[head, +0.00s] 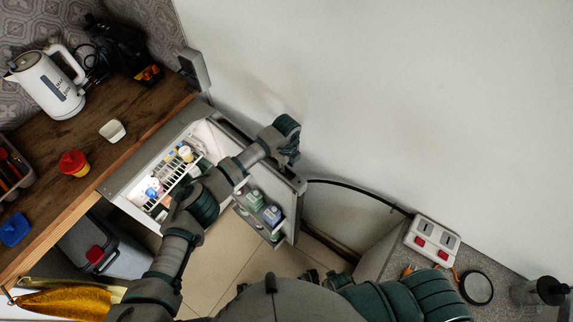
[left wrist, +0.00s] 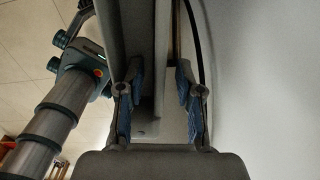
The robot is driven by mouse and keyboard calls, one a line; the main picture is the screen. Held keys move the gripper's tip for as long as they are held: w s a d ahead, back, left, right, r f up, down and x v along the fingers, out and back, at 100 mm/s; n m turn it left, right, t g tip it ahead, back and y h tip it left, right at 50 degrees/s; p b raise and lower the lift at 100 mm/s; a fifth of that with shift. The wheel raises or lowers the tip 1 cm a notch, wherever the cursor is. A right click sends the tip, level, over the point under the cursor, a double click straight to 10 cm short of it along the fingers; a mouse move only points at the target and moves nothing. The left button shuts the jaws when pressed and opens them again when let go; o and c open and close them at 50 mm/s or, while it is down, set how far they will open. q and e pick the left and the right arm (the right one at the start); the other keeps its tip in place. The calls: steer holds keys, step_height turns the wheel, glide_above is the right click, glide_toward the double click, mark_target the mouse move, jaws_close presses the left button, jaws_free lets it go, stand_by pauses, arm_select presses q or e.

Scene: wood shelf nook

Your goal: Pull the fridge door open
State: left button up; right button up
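The small fridge (head: 160,150) under the wooden counter stands open in the head view, with lit white shelves of food inside. Its door (head: 292,222) is swung out to the right, and its inner rack holds several bottles (head: 262,210). My left arm reaches across the opening and hides part of the fridge. My left gripper (head: 290,148) is at the door's far side, near the wall. In the left wrist view, its blue-padded fingers (left wrist: 159,95) are apart. The grey door (left wrist: 143,50) shows behind and between them; contact cannot be told. I cannot make out my right gripper.
A kettle (head: 48,82), a white cup (head: 113,130) and a red-yellow cup (head: 74,163) stand on the counter (head: 50,135). A grey bin (head: 118,250) is below. A black cable (head: 350,188) runs along the wall to a power strip (head: 432,240) at right. Tiled floor (head: 225,265) shows before the fridge.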

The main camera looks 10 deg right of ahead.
arm_select(q)
step_height(320, 180, up, 12)
stand_by(0.4)
steer(key=shift+d+f, duration=0.1)
steer(key=shift+f, duration=0.05)
stand_by(0.3)
